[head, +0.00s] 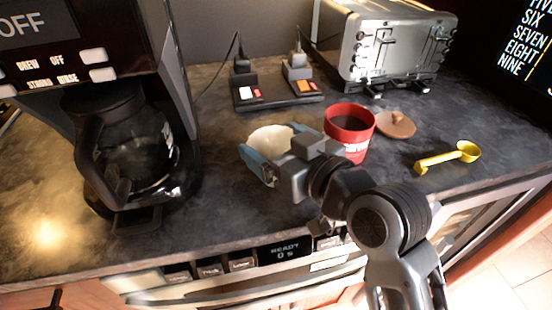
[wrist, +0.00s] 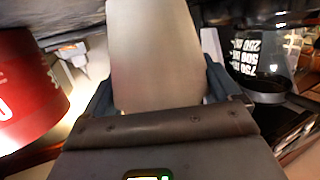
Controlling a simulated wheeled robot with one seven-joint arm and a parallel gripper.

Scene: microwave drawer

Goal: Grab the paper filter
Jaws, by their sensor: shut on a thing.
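The paper filter (head: 268,136) is a cream-white cup shape in the head view, held at the counter's middle, left of the red can. My gripper (head: 266,158) has its blue fingers shut on the filter. In the wrist view the filter (wrist: 153,55) stands up pale between the two dark fingers and fills the middle of the picture. The gripper body hides part of the filter's lower side in the head view. I cannot tell whether the filter touches the counter.
A red can (head: 349,134) of dark contents stands just right of my gripper, with a brown lid (head: 396,125) beyond it. A yellow scoop (head: 449,158) lies further right. The coffee maker with glass carafe (head: 138,150) is at left. A power strip (head: 278,95) and toaster (head: 385,45) stand behind.

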